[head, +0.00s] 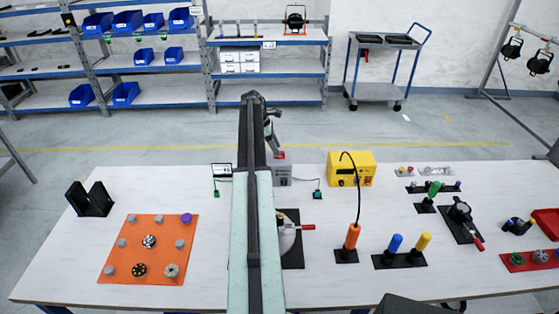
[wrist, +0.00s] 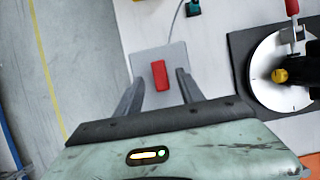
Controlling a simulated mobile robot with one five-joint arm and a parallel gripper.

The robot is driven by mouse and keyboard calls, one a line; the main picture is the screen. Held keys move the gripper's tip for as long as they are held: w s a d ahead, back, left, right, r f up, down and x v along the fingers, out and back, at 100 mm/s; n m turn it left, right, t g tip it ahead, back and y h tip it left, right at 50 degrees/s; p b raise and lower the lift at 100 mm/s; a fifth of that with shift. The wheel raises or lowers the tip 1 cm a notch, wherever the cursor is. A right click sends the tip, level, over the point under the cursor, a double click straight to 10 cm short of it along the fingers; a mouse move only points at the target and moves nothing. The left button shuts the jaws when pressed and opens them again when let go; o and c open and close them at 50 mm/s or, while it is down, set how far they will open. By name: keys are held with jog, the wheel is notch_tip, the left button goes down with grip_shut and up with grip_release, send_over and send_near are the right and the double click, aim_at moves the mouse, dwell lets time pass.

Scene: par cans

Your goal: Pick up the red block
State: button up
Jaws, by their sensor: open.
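The red block (wrist: 160,74) lies on top of a grey box (wrist: 172,58) in the wrist view. In the head view a bit of the red block (head: 281,156) shows on the grey box (head: 283,175), partly hidden behind my arm. My gripper (wrist: 160,76) is open, with one finger on each side of the block in the wrist view and a gap on both sides. It is empty. In the head view my gripper (head: 274,130) shows beyond the arm, above the box. Its exact height over the block is hard to tell.
A round dial fixture with a red handle (wrist: 292,8) stands right of the box in the wrist view. A yellow box (head: 351,169) stands to the right on the white table. An orange mat (head: 118,262) with several small parts lies at left.

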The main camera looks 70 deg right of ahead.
jog(key=shift+b+x, duration=0.4)
jog(key=shift+x, duration=0.8)
jog(key=shift+w+r, duration=0.1)
jog(key=shift+r, duration=0.05)
jog(key=shift+c, duration=0.3)
grip_shut()
jog(key=shift+r, duration=0.1)
jog(key=r+p, duration=0.3)
jog(key=p, duration=0.1)
jog(key=shift+a+r, duration=0.4)
jog(key=s+a+p, duration=0.1)
jog(key=a, duration=1.4)
jog(key=shift+s+r, duration=0.4)
jog(key=shift+r, duration=0.05)
